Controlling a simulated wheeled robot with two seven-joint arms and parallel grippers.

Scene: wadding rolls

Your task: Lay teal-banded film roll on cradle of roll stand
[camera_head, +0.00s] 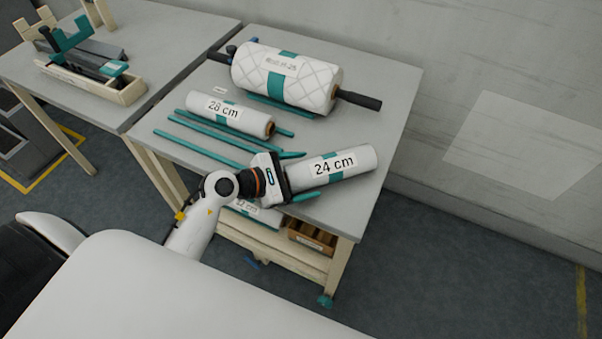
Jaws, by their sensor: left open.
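A white roll labelled "24 cm" (355,160), with teal showing beside its label, lies at the front right of the near table. A similar white roll labelled "28 cm" (255,123) lies behind it to the left. Teal rails (205,139) run along the tabletop by these rolls. A large quilted white roll (312,88) with a teal band and dark end handles lies at the back. I cannot tell which part is the stand's cradle. My left gripper (287,181) is open at the left end of the 24 cm roll; its fingers are mostly hidden. My right gripper is out of view.
The near table (393,92) has bare room at its right back corner. A second table (165,38) at the left bears a wooden tray (128,96) with teal-handled equipment. A brown box (308,240) sits on the shelf below. A wall stands behind.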

